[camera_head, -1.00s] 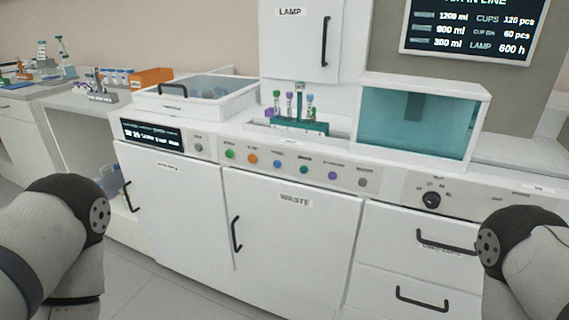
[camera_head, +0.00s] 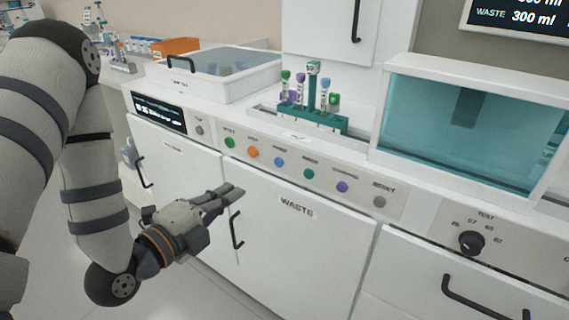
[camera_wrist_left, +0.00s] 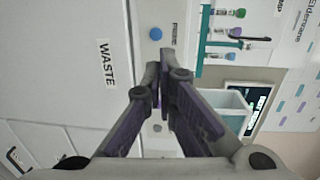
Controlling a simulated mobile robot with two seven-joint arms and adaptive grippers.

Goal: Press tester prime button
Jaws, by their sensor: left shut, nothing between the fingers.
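The tester's button row runs along the white front panel in the head view: green (camera_head: 230,142), orange (camera_head: 252,151), blue (camera_head: 280,162), teal (camera_head: 308,173), purple (camera_head: 342,186) and grey (camera_head: 379,201). Their labels are too small to tell surely which is prime. My left gripper (camera_head: 236,192) is shut and empty, in front of the cabinet doors, its fingertips below the row and apart from it. In the left wrist view the gripper's fingertips (camera_wrist_left: 166,58) appear just below the blue button (camera_wrist_left: 155,33), and the fingers hide the middle buttons. My right gripper is out of view.
A teal tube rack (camera_head: 318,122) stands behind the panel, with a teal-windowed box (camera_head: 470,130) to its right. A knob (camera_head: 471,242) and door handles (camera_head: 236,230) stick out from the front. The WASTE door (camera_head: 300,245) is otherwise flat.

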